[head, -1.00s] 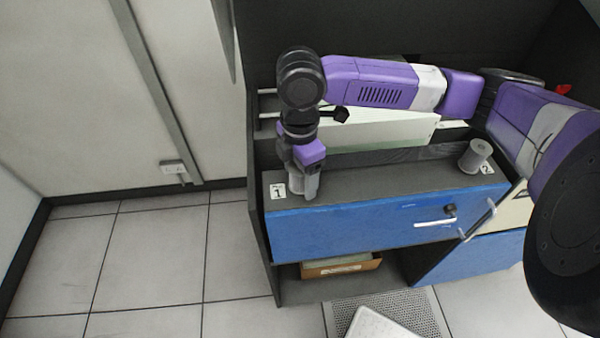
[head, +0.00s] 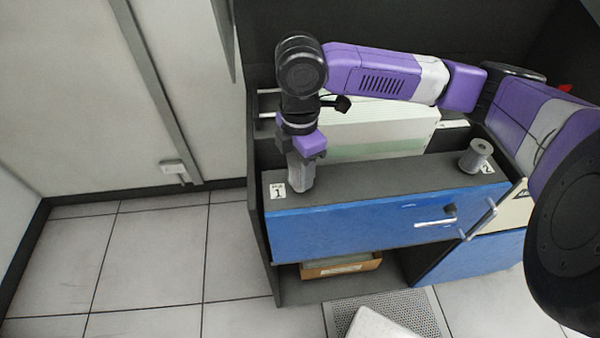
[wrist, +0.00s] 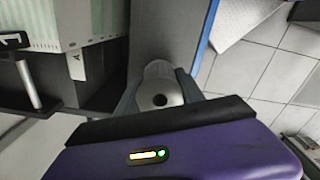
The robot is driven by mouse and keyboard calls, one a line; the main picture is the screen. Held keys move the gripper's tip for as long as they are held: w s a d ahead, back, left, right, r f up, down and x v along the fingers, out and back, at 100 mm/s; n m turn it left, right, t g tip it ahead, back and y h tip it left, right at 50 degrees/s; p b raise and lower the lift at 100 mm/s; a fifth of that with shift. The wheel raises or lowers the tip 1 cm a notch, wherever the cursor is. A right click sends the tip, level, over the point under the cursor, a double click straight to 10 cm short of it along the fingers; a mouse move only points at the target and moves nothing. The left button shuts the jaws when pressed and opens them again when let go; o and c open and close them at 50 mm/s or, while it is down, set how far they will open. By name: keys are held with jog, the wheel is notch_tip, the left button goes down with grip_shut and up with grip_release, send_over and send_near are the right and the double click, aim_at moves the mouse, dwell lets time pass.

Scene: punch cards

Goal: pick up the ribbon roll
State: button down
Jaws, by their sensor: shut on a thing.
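The ribbon roll (wrist: 161,88) is a pale grey cylinder with a dark centre hole. In the wrist view it sits upright between my fingers. My gripper (wrist: 160,98) is shut on it, one finger on each side. In the head view my gripper (head: 302,168) points down over the left end of the cabinet top, beside the tag marked 1 (head: 278,190). The roll is largely hidden there by the fingers, and I cannot tell clearly how far it is above the top.
A similar grey roll (head: 476,157) stands at the right end of the cabinet top (head: 390,178), by a tag marked 2 (head: 487,169). Behind the top lies a bin with a pale card stack (head: 370,130). The blue drawer front (head: 350,225) drops away in front. The top's middle is clear.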

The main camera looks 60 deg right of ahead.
notch_tip(320, 180, up, 18)
jog(key=b, duration=0.1)
jog(key=shift+r, duration=0.15)
dwell(0.5)
notch_tip(320, 180, up, 6)
jog(key=p, duration=0.6)
dwell(0.9)
